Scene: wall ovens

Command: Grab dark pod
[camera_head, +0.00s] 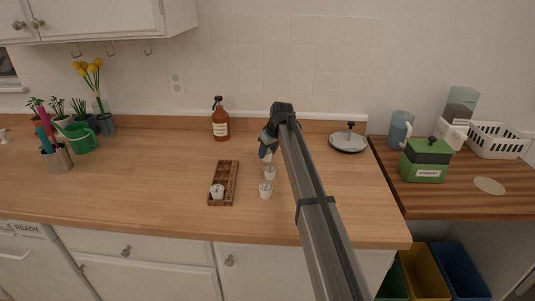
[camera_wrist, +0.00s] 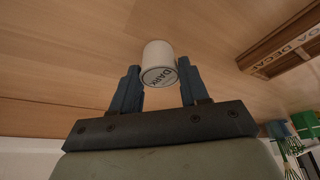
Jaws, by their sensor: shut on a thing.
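The dark pod (camera_wrist: 160,62) is a small white cup with a lid marked "DARK"; in the wrist view it sits between my two blue-grey fingertips. My gripper (camera_wrist: 160,82) is shut on it. In the head view my gripper (camera_head: 266,151) is over the wooden counter, and the held pod is mostly hidden by the fingers. I cannot tell whether the pod touches the counter. Two more white pods stand in front of the gripper, a nearer one (camera_head: 265,190) and a farther one (camera_head: 270,173).
A wooden pod tray (camera_head: 228,172) lies left of the gripper with a white pod (camera_head: 217,191) at its near end; its lettered side shows in the wrist view (camera_wrist: 290,48). An amber pump bottle (camera_head: 221,124) stands behind. A lidded pan (camera_head: 349,141) is to the right.

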